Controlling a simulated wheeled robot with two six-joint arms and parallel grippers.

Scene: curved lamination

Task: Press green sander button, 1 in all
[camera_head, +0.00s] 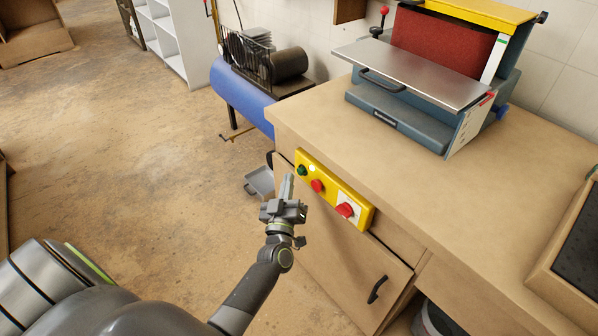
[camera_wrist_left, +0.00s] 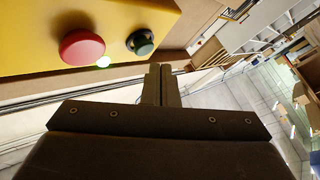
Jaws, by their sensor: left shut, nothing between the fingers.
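The green sander button (camera_head: 302,170) is at the left end of a yellow control panel (camera_head: 331,187) on the front edge of the wooden bench. My right gripper is not in view.
The panel also carries a red button (camera_head: 317,186) and a red rotary switch (camera_head: 345,210). The belt sander (camera_head: 420,75) stands on the bench (camera_head: 420,190). A blue machine (camera_head: 240,98) is behind to the left. Open floor lies left of the bench.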

